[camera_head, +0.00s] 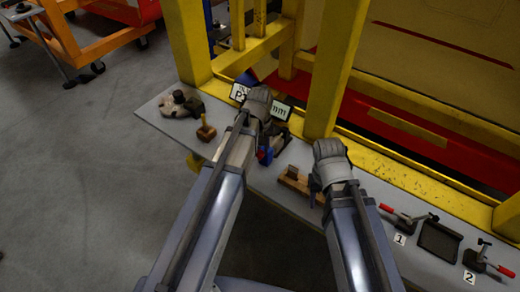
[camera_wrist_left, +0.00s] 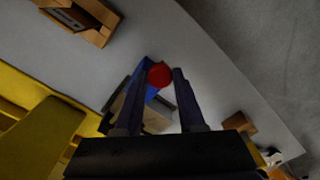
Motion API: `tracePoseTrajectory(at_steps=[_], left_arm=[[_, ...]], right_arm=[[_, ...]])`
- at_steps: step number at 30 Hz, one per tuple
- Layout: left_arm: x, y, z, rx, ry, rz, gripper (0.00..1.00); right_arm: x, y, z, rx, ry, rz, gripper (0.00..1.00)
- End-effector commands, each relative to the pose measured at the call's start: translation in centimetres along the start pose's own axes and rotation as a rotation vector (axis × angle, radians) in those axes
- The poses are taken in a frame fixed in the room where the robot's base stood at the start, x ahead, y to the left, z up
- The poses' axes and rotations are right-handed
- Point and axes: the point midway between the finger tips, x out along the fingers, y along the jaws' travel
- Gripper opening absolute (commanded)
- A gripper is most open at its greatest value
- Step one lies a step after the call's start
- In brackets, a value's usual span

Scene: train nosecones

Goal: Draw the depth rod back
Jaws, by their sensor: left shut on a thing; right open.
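A round red knob (camera_wrist_left: 160,75) shows between my left gripper's fingertips in the left wrist view, with a blue part (camera_wrist_left: 150,92) just behind it. I take the knob to be the end of the depth rod; the rod's shaft is hidden. My left gripper (camera_wrist_left: 163,72) is shut on this knob. In the head view my left gripper (camera_head: 266,135) is over the bench beside the blue part (camera_head: 265,156), its fingertips mostly hidden. My right gripper (camera_head: 315,186) is open beside a wooden block (camera_head: 292,182), apart from the blue part.
A yellow frame post (camera_head: 328,75) rises behind the grippers. A white label (camera_head: 281,111) is partly covered by my left gripper. Red-handled clamps (camera_head: 402,220) and a dark tray (camera_head: 438,242) are on the right. The grey bench (camera_head: 155,122) is narrow.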

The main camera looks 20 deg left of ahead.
Motion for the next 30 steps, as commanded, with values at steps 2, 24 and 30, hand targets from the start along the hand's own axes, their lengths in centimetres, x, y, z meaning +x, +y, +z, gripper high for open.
tracePoseTrajectory(at_steps=[2,24,30], left_arm=[[0.00,0.00,0.00,0.000,0.000,0.000,0.00],[0.00,-0.03,0.03,0.000,0.000,0.000,0.00],[0.02,-0.86,0.92,0.000,0.000,0.000,0.00]], right_arm=[[0.00,0.00,0.00,0.000,0.000,0.000,0.50],[0.00,0.00,0.01,0.000,0.000,0.000,0.50],[0.02,0.00,0.01,0.000,0.000,0.000,0.50]])
